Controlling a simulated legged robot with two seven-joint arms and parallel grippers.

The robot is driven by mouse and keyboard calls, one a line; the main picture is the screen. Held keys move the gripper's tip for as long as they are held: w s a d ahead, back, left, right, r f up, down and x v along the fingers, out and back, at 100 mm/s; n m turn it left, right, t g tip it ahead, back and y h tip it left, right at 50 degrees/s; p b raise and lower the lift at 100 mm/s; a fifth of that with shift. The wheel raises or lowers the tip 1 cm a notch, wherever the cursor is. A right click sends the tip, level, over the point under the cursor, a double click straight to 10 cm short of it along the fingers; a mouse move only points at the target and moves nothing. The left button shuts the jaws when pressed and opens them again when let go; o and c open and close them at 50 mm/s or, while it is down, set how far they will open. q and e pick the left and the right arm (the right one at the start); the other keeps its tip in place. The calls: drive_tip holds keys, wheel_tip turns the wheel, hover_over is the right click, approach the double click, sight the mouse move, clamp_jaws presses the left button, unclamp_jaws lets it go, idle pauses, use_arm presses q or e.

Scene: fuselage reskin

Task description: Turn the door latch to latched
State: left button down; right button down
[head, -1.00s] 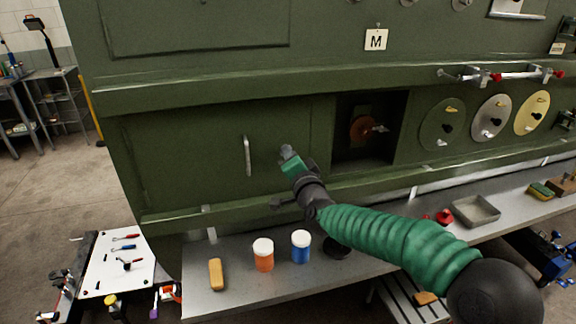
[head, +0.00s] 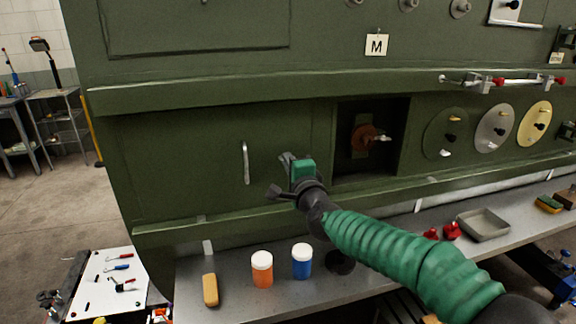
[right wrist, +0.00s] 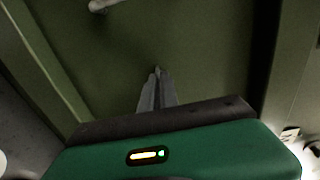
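A green door panel (head: 200,155) with a pale vertical bar handle (head: 246,162) is left of the open bay in the head view. I cannot tell for sure which part is the door latch. My right gripper (head: 286,158) is in front of the panel, right of the handle and apart from it. In the right wrist view its two fingers (right wrist: 156,92) lie close together with nothing between them, pointing at the green surface. The handle's end (right wrist: 103,4) shows at the top of that view. My left gripper is not in view.
The open bay (head: 343,160) holds a rust-red fitting (head: 362,138). Round discs with small handles are on the right. A grey shelf (head: 222,291) below carries an orange jar (head: 262,270), a blue jar (head: 302,262) and a grey tray (head: 484,225). A ledge runs above the door.

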drive_tip(key=shift+f, duration=0.15)
drive_tip(key=c, duration=1.6)
unclamp_jaws()
drive_tip(key=shift+w+d, duration=0.1)
drive_tip(key=shift+d, duration=0.05)
drive_tip(key=v, duration=1.6)
drive_tip(key=shift+s, duration=0.4)
drive_tip(key=shift+f, duration=0.1)
